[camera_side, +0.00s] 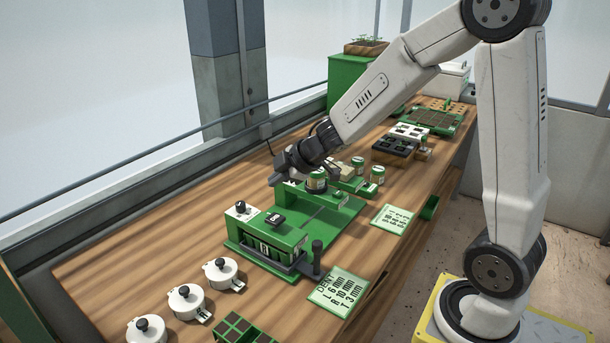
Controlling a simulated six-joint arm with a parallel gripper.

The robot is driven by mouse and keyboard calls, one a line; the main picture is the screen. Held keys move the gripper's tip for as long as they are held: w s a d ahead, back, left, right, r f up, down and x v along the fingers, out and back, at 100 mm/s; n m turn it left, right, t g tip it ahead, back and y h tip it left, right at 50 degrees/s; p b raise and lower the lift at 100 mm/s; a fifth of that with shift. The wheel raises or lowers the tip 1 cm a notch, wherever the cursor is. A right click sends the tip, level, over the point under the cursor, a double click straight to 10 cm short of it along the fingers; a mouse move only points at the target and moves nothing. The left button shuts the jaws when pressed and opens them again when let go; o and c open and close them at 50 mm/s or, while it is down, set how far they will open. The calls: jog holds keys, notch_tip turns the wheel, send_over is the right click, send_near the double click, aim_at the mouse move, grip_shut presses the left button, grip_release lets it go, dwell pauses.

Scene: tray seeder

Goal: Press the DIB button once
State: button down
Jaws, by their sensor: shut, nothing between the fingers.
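The DIB button (275,220) is a black block with pale lettering on top of the green seeder machine (296,238). Nothing touches it. My gripper (273,181) is shut and empty. In the picture it is above and behind the button, near the far end of the machine's green bed and left of a jar. Its fingertips are small and dark, and its exact height above the bed is hard to tell.
A white box with a black knob (241,209) sits left of the button. A dark upright handle (317,254) stands at the machine's right front. Labelled jars (377,174) stand behind. White lidded pots (186,299) are at the front left. A printed card (338,291) lies in front.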

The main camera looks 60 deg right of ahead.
aim_at(273, 216)
jog(key=shift+f, duration=3.55)
jog(key=shift+f, duration=1.25)
dwell(1.3)
jog(key=shift+r, duration=1.2)
jog(key=shift+r, duration=0.1)
jog(key=shift+r, duration=2.45)
